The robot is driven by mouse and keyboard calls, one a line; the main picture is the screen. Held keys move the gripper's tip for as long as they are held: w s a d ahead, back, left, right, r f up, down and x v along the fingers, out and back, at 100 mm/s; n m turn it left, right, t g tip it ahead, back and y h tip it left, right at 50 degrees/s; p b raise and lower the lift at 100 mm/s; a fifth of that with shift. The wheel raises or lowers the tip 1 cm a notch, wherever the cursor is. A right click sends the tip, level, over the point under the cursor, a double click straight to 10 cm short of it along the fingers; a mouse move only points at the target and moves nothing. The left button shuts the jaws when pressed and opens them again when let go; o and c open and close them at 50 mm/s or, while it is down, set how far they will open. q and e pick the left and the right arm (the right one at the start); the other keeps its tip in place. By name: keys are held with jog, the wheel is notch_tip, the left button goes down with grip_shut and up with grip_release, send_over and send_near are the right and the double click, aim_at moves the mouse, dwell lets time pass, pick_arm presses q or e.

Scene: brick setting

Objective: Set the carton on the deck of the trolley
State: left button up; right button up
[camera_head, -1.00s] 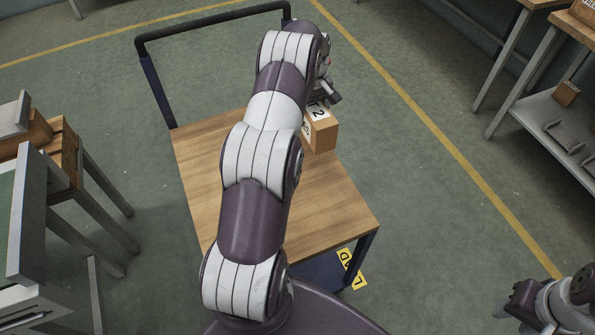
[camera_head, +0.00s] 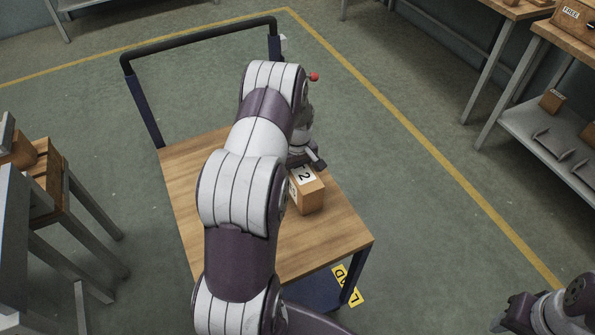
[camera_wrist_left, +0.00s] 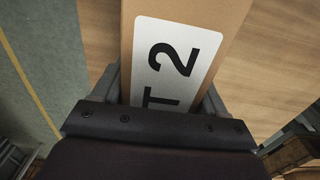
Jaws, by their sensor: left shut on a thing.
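The carton (camera_head: 310,197) is a brown box with a white label reading "2". It shows in the head view over the right part of the trolley's wooden deck (camera_head: 330,230); I cannot tell whether its underside touches the deck. My left gripper (camera_head: 306,168) is shut on the carton, partly hidden by my own arm. In the left wrist view the carton (camera_wrist_left: 232,18) sits between the fingers (camera_wrist_left: 160,95), its label "T 2" facing the camera, with deck boards on both sides. My right gripper (camera_head: 508,314) is at the lower right, away from the trolley; its fingers are unclear.
The trolley's dark push handle (camera_head: 200,38) rises at the far end. A wooden-topped bench (camera_head: 50,180) stands close on the left. A shelf unit (camera_head: 545,130) with boxes is at the right. Green floor with yellow lines (camera_head: 440,155) lies clear between trolley and shelf.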

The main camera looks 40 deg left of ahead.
pick_arm(q)
jog(key=shift+f, duration=0.15)
jog(key=o, duration=1.8)
jog(key=r, duration=1.2)
jog(key=shift+d+r, duration=0.15)
jog(key=shift+d, duration=0.15)
jog(key=s+d+r+m, duration=0.1)
jog(key=s+d+m, duration=0.5)
jog(key=d, duration=0.3)
jog(key=s+d+r+m+t, duration=0.1)
jog(key=s+d+r+m, duration=0.1)
jog(key=s+d+m, duration=0.5)
jog(key=s+d, duration=0.2)
jog(key=d, duration=0.1)
jog(key=shift+s+r, duration=0.25)
jog(key=shift+r, duration=0.05)
jog(key=shift+d, duration=0.15)
